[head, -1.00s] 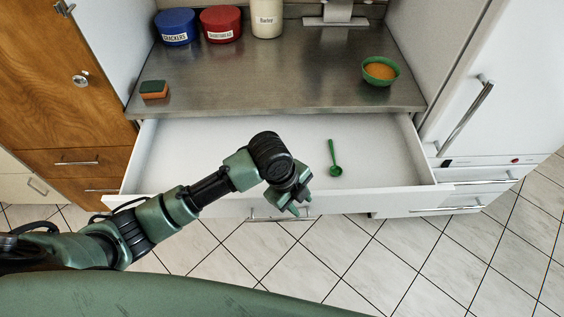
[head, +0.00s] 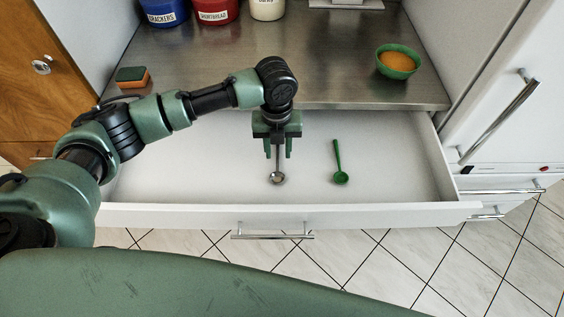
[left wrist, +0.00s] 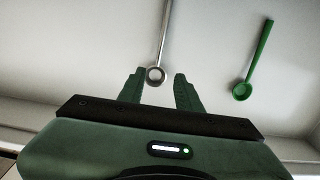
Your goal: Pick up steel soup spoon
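The steel soup spoon (head: 277,177) lies in the open drawer, its bowl toward the drawer front and its upper handle hidden behind my gripper in the head view. In the left wrist view its bowl (left wrist: 155,75) shows between the fingertips, with the handle running away up the picture. My left gripper (head: 278,154) points down over the spoon, with fingers apart on either side of it. It also shows in the left wrist view (left wrist: 158,76), open and empty. I cannot tell how high it is above the spoon. My right gripper is not in view.
A green spoon (head: 338,164) lies in the drawer (head: 200,190) to the right. On the steel counter (head: 230,70) stand a green bowl (head: 397,63) of orange food, a sponge (head: 133,77) and several canisters at the back. The drawer's left part is clear.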

